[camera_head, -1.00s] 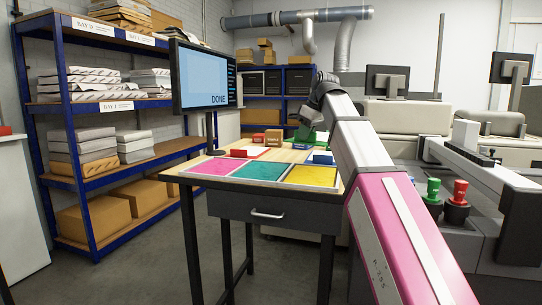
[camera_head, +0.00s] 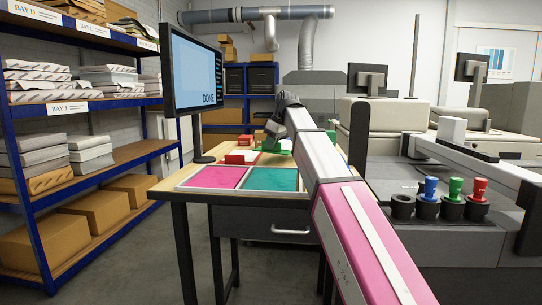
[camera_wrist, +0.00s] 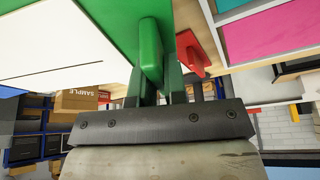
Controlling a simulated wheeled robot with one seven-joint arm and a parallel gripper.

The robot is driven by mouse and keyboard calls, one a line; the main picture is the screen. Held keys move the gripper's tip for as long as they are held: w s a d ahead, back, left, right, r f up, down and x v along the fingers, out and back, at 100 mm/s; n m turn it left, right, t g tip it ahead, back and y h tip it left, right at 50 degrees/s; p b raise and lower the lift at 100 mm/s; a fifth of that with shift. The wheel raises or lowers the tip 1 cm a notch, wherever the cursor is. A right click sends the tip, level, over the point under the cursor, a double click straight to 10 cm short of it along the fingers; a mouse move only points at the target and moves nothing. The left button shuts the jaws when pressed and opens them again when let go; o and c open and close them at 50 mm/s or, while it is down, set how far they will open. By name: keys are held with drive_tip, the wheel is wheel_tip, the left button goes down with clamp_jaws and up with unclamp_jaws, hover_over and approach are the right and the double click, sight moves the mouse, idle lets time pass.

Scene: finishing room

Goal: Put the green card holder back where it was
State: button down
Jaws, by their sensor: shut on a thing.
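The green card holder is a flat green-edged plate with a white face and an upright green grip (camera_wrist: 151,50), large in the wrist view. My gripper (camera_wrist: 155,85) is shut on that grip, its fingers on either side of it. In the head view the holder shows only as a small green patch (camera_head: 286,146) at the far end of my arm, over the back of the table (camera_head: 175,184). My arm hides much of it there. I cannot tell whether the holder touches the table.
The table bears a pink panel (camera_head: 214,177), a teal panel (camera_head: 271,179), a red holder (camera_head: 236,158) and small brown boxes. A monitor (camera_head: 196,75) stands at its left. Blue, green and red stamps (camera_head: 454,188) stand in black cups at right. Shelves (camera_head: 80,115) stand left.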

drive_tip(key=shift+w+a+f, duration=0.1)
drive_tip(key=shift+w+f, duration=0.25)
drive_tip(key=shift+w, duration=0.25)
drive_tip(key=shift+f, duration=2)
drive_tip(key=shift+s+f, duration=0.1)
drive_tip(key=shift+f, duration=0.05)
drive_tip(key=c, duration=1.2)
unclamp_jaws()
drive_tip(key=shift+o, duration=0.2)
drive_tip(key=v, duration=1.2)
drive_tip(key=shift+a, duration=0.1)
